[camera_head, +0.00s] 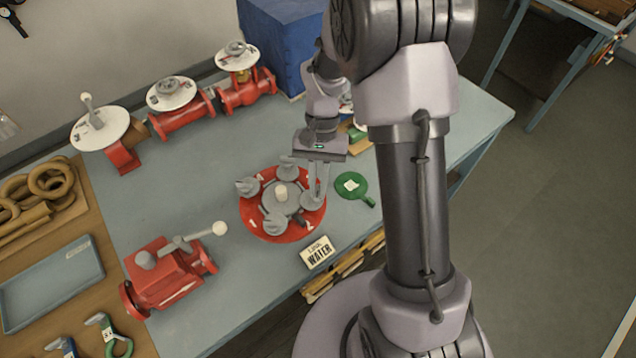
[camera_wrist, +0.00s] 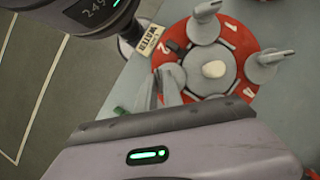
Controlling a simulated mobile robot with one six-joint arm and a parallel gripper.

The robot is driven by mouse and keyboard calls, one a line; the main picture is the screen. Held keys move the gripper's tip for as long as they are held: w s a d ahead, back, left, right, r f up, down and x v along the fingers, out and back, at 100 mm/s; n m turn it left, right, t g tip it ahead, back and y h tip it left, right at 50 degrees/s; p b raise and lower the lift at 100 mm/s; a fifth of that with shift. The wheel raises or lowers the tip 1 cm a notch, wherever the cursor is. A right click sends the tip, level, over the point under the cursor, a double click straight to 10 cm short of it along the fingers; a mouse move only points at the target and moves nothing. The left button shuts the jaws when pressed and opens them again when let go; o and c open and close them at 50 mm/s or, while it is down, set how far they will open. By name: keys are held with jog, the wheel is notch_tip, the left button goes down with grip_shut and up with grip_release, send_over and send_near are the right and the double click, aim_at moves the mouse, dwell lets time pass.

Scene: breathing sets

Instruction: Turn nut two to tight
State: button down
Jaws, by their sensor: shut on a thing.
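A red flange disc (camera_head: 290,233) with a grey hub and several grey wing nuts lies on the bench in the head view. It also shows in the wrist view (camera_wrist: 241,38), with printed numbers 1, 2 and 4 legible. My gripper (camera_head: 319,190) reaches down at the disc's right side and is shut on the grey wing nut beside the printed 2. The fingers partly hide this nut. In the wrist view my gripper (camera_wrist: 161,90) is at the disc's left edge. Other wing nuts stand at the front (camera_head: 273,223), left (camera_head: 248,187) and back (camera_head: 286,167); they are untouched.
A "LINE WATER" sign (camera_head: 318,252) stands at the bench's front edge. A red valve with a lever (camera_head: 170,272) is at front left. Red pipe valves (camera_head: 182,120) line the back, near a blue box (camera_head: 283,40).

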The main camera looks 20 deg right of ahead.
jog(key=c, duration=1.5)
grip_release()
jog(key=p+v, duration=0.4)
jog(key=v, duration=1.3)
jog(key=shift+d+r, duration=0.1)
jog(key=shift+r, duration=0.1)
jog(key=s+a+f+t+b, duration=0.2)
jog(key=s+f+t+b, duration=0.1)
jog(key=s+b, duration=0.3)
jog(key=s+a+f+t+b, duration=0.3)
jog(key=s+f+b, duration=0.1)
jog(key=s+b, duration=0.3)
jog(key=s+a+f+n+t+b, duration=0.1)
jog(key=s+a+f+t+b, duration=0.1)
jog(key=s+b, duration=0.4)
jog(key=shift+s+a+f+t+b, duration=0.1)
jog(key=shift+a+f+t+b, duration=0.05)
jog(key=shift+f+t+b, duration=0.4)
jog(key=shift+s+a+f+t+b, duration=0.15)
jog(key=shift+f+t+b, duration=0.2)
jog(key=shift+f+b, duration=0.25)
